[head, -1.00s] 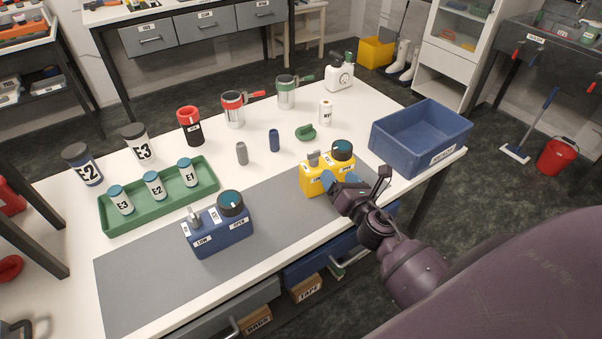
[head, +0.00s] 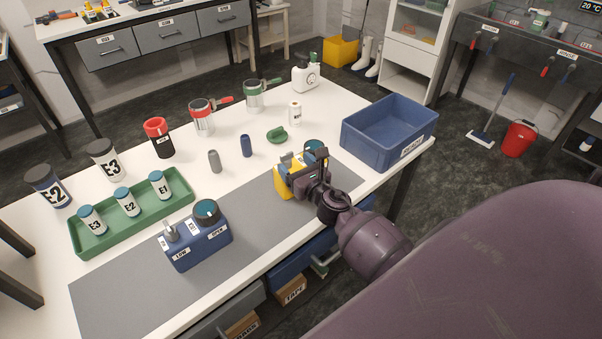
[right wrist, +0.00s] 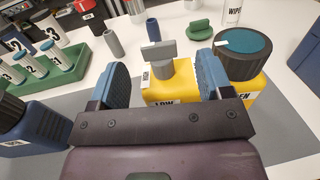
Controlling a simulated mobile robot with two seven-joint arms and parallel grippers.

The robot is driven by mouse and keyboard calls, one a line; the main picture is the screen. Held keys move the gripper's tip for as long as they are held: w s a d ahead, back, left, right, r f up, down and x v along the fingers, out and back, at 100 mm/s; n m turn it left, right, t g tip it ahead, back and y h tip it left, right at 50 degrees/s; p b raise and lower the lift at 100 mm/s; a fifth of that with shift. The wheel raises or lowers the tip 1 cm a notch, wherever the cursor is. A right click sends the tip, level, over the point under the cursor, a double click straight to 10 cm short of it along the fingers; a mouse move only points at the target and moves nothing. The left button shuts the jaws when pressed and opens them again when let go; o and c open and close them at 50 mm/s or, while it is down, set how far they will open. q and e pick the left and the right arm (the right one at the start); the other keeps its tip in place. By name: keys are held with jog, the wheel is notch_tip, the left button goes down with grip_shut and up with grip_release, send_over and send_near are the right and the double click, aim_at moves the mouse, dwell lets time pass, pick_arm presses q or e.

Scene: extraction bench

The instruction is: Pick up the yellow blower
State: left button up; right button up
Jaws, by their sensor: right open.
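The yellow blower (head: 284,186) stands upright on the grey mat, with a grey lever-like fitting on top and a dark round knob with a teal face. It also shows in the right wrist view (right wrist: 182,92), where the grey fitting (right wrist: 159,57) stands between my fingers. My right gripper (head: 304,166) is at the blower from the near right side and hides part of its body. In the right wrist view my right gripper (right wrist: 163,80) is open, with one blue-padded finger on each side of the fitting. My left gripper is not in view.
A blue blower-like unit (head: 196,246) stands left on the mat. A green tray (head: 90,248) holds several labelled bottles. A blue bin (head: 378,150) stands right of the yellow blower. A green piece (head: 277,136), blue cylinder (head: 246,146) and grey cylinder (head: 214,162) stand behind.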

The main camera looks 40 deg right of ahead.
aim_at(288, 156)
jog(key=shift+w+d+r, duration=0.1)
jog(key=shift+w, duration=2.25)
grip_shut()
